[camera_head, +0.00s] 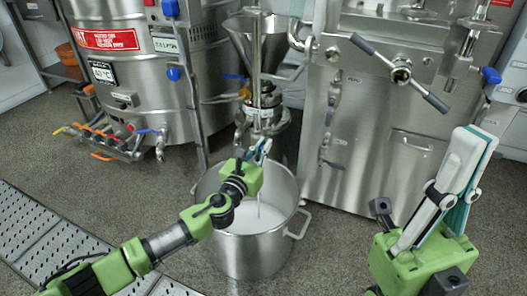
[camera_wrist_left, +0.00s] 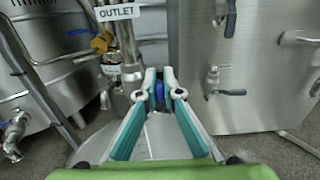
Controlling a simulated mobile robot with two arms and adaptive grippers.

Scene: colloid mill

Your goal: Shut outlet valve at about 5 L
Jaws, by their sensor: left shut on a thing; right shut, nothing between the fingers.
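The outlet valve's blue handle (camera_wrist_left: 152,92) shows between the fingers of my left gripper (camera_wrist_left: 160,74) in the left wrist view. The gripper is shut on it, below the OUTLET label (camera_wrist_left: 118,12). In the head view my left gripper (camera_head: 261,148) is above the rear of the steel pot (camera_head: 252,250), and its fingers partly hide the outlet. A thin white stream (camera_head: 258,206) falls into the pot, which holds white liquid (camera_head: 235,215). The liquid's volume cannot be read. My right gripper (camera_head: 474,142) is shut and empty at the right, away from the valve.
A steel hopper (camera_head: 256,45) stands above the outlet. A large tank (camera_head: 120,60) with several small valves is at the left. A steel cabinet (camera_head: 375,120) with a lever is behind and right of the pot. Perforated plates (camera_head: 35,235) lie at the lower left.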

